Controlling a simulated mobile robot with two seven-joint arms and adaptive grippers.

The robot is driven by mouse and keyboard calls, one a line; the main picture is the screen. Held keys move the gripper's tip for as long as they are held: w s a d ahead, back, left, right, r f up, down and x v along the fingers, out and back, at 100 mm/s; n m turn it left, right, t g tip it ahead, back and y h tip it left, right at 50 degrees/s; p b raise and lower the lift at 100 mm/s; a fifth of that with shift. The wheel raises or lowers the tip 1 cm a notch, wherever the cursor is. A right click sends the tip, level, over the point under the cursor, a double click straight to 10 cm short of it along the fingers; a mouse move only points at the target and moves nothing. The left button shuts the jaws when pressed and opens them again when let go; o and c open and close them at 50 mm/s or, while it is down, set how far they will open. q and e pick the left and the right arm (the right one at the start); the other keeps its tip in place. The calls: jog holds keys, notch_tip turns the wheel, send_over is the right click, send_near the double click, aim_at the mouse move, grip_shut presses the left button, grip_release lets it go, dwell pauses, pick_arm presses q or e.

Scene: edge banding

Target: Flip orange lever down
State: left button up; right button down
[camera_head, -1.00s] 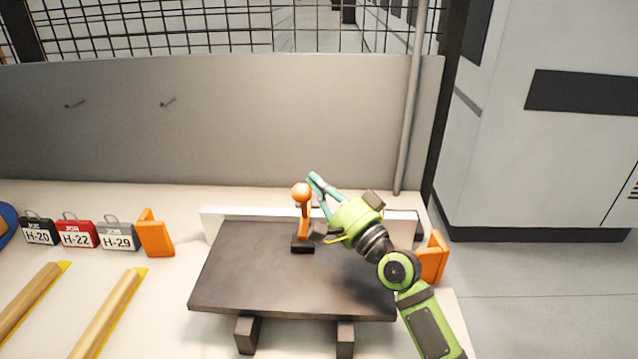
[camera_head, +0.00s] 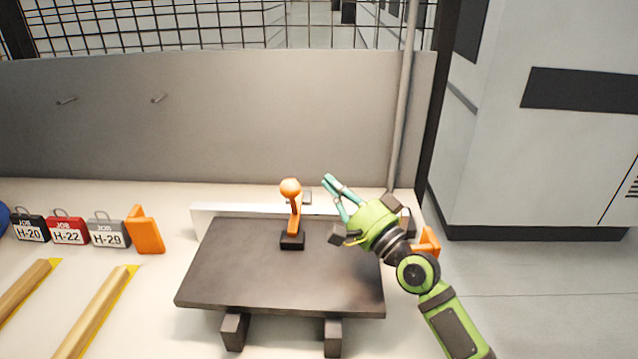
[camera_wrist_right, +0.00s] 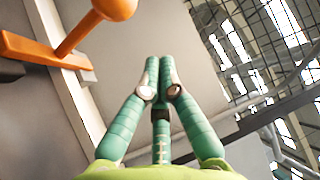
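The orange lever (camera_head: 295,212) stands upright on a small black base on the dark plate (camera_head: 280,275), with its round knob at the top. My right gripper (camera_head: 328,181) is to the right of the lever, apart from it, with its fingers pointing up and to the left. In the right wrist view the teal fingertips (camera_wrist_right: 158,62) are together with nothing between them. The lever (camera_wrist_right: 72,38) shows there at the upper left, its knob cut by the top edge. My left gripper is not in view.
An orange bracket (camera_head: 146,230) stands left of the plate, and another (camera_head: 428,242) is partly behind my right arm. Job tags (camera_head: 67,231) stand at the left, with wooden strips (camera_head: 97,310) in front. A grey wall (camera_head: 230,120) rises behind.

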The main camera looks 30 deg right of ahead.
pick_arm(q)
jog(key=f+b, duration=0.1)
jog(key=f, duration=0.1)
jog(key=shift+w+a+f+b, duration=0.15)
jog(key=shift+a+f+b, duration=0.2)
pick_arm(e)
jog(key=shift+s+d+f, duration=0.35)
jog(key=shift+s+f, duration=0.15)
jog(key=shift+f, duration=0.05)
jog(key=shift+s+d+f, duration=0.3)
jog(key=shift+s+f, duration=0.15)
jog(key=shift+f, duration=0.1)
